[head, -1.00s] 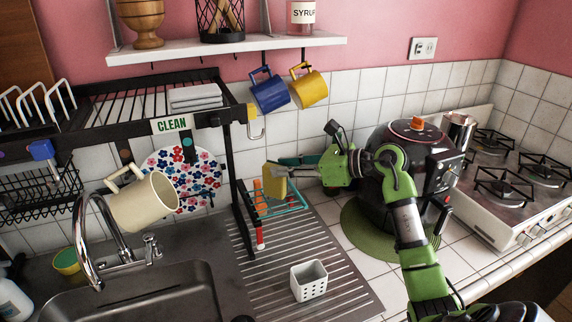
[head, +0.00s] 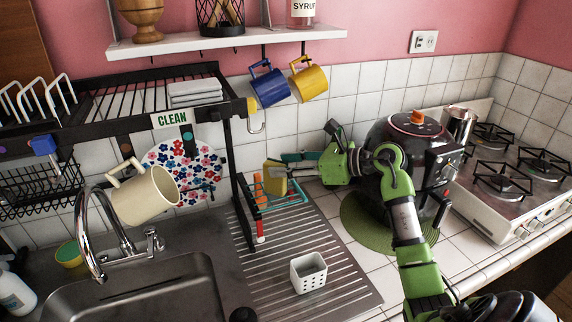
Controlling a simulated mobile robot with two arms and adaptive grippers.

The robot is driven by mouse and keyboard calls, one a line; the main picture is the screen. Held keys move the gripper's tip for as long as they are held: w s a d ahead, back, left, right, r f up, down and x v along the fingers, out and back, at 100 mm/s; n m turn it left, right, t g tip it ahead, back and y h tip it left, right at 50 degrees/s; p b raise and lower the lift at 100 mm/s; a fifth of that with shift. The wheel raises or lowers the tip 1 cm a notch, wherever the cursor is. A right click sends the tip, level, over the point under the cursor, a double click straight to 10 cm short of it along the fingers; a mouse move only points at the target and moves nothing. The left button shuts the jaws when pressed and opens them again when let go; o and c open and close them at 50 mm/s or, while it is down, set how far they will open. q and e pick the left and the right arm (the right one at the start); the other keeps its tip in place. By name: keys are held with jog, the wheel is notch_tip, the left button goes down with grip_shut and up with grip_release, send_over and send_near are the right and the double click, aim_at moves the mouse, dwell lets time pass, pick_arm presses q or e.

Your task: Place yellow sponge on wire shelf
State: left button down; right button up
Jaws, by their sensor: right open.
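The yellow sponge (head: 275,179) stands upright at the turquoise wire shelf (head: 291,205), beside the black rack's right leg. Its lower edge is close to the shelf wires; I cannot tell how fully it rests on them. My right gripper (head: 289,171) reaches in from the right, with its fingertips at the sponge's right side. It is open, and the tips still overlap or sit very near the sponge. My left gripper is not in view.
A black dish rack (head: 110,131) with a CLEAN sign stands at left. A white perforated holder (head: 309,274) stands on the ridged drainboard (head: 330,255). A cream mug (head: 145,197) hangs above the sink (head: 140,295). A dark rounded cooker (head: 395,150) stands behind my right arm.

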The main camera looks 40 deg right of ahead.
jog(key=b+v, duration=0.4)
jog(key=v, duration=0.8)
jog(key=shift+b, duration=0.35)
